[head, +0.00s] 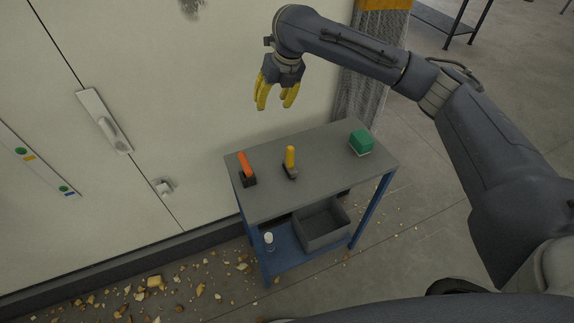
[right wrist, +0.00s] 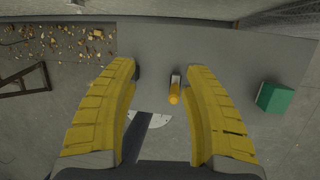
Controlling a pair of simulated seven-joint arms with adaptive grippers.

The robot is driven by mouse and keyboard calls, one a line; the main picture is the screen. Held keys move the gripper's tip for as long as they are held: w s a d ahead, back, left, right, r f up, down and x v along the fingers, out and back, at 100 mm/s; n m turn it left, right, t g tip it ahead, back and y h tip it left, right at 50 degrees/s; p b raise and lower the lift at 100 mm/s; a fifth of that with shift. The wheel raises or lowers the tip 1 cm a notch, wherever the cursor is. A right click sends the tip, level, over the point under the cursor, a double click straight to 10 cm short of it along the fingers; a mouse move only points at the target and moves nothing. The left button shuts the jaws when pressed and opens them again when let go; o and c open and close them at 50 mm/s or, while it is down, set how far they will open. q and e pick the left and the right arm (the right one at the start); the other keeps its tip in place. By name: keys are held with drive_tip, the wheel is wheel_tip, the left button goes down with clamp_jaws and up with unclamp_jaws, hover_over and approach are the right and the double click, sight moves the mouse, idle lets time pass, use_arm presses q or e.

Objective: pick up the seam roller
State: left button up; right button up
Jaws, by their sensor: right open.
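Two handled tools stand on the grey top of a small blue-legged cart (head: 265,200). One has a yellow handle (head: 290,157) and a small dark foot; the other has an orange handle (head: 244,164) and a dark block-like foot. I cannot tell for certain which is the seam roller. My right gripper (head: 275,102) is open and empty, high above the cart's back edge, fingers pointing down. In the right wrist view the yellow-handled tool (right wrist: 174,92) shows between the fingers (right wrist: 160,68), well below them. The orange-handled tool is mostly hidden by the left finger there. My left gripper is out of view.
A green block (head: 360,142) sits at the cart top's right end, also in the right wrist view (right wrist: 274,97). The lower shelf holds a grey bin (head: 322,240) and a small white-topped item (head: 268,238). A pale wall is behind; rubble (head: 155,282) litters the floor.

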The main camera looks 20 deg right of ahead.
sight(290, 160)
drive_tip(key=s+d+f+n+g+h, duration=0.1)
drive_tip(key=s+d+n+g+h, duration=0.2)
drive_tip(key=s, duration=0.4)
drive_tip(key=shift+n+y, duration=0.4)
drive_tip(key=f, duration=1.7)
drive_tip(key=shift+s+f, duration=0.2)
drive_tip(key=shift+s, duration=0.05)
clamp_jaws()
